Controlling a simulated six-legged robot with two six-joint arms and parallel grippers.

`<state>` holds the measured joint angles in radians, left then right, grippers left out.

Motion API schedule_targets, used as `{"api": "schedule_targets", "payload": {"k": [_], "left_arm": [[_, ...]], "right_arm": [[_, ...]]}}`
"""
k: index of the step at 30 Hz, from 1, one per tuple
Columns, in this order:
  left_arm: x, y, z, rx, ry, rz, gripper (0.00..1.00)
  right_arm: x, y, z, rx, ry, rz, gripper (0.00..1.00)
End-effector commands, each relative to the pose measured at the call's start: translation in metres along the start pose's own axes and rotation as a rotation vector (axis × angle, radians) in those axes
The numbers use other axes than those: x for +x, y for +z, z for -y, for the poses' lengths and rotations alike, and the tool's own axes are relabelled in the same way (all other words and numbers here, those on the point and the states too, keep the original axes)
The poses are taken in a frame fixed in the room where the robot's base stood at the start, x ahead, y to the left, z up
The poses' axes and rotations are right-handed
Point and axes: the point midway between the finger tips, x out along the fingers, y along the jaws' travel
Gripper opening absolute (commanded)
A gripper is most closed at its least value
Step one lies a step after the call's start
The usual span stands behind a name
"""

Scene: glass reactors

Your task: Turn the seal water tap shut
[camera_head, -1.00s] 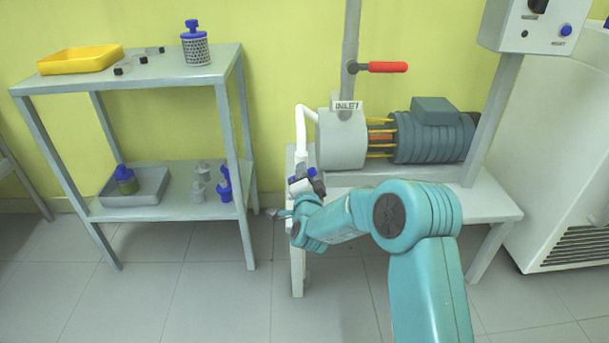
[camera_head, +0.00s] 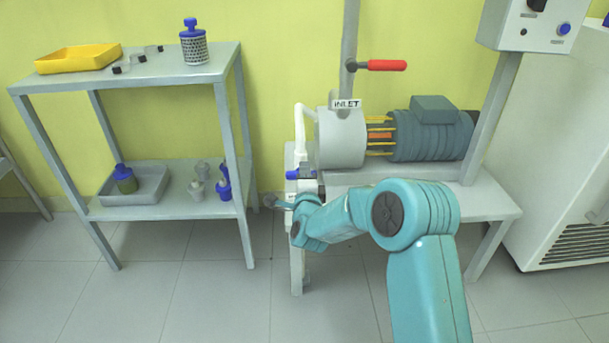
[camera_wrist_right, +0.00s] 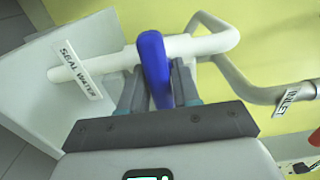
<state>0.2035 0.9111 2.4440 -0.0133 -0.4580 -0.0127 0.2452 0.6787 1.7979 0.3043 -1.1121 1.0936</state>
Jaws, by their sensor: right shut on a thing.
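The seal water tap shows in the right wrist view as a blue lever (camera_wrist_right: 153,62) on a white pipe (camera_wrist_right: 115,60). A "SEAL WATER" label (camera_wrist_right: 80,70) hangs on the pipe to the left of the lever. The lever lies across the pipe in this view. My right gripper (camera_wrist_right: 157,82) is shut on the lever, with a grey finger on each side of it. In the head view the blue tap (camera_head: 292,174) is small, below the pump's left end, and my right gripper (camera_head: 306,188) partly hides it. My left gripper is out of view.
The pump (camera_head: 341,140) and its motor (camera_head: 430,135) stand on a grey bench (camera_head: 490,200). A red inlet lever (camera_head: 387,65) sticks out above the pump. A shelf (camera_head: 130,82) with a yellow tray (camera_head: 78,58) stands at the left. Floor between shelf and bench is clear.

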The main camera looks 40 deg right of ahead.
Motion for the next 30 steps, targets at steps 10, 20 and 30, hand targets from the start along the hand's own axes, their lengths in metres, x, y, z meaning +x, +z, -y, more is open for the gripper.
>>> {"api": "schedule_targets", "payload": {"k": [10, 20, 30], "left_arm": [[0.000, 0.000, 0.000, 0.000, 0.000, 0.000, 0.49], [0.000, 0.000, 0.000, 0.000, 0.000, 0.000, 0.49], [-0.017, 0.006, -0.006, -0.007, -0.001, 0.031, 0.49]], "right_arm": [[0.000, -0.001, 0.000, 0.004, 0.000, -0.004, 0.34], [0.000, -0.001, 0.000, 0.002, 0.000, -0.002, 0.49], [-0.054, 0.000, 0.003, 0.000, 0.005, 0.002, 0.49]]}}
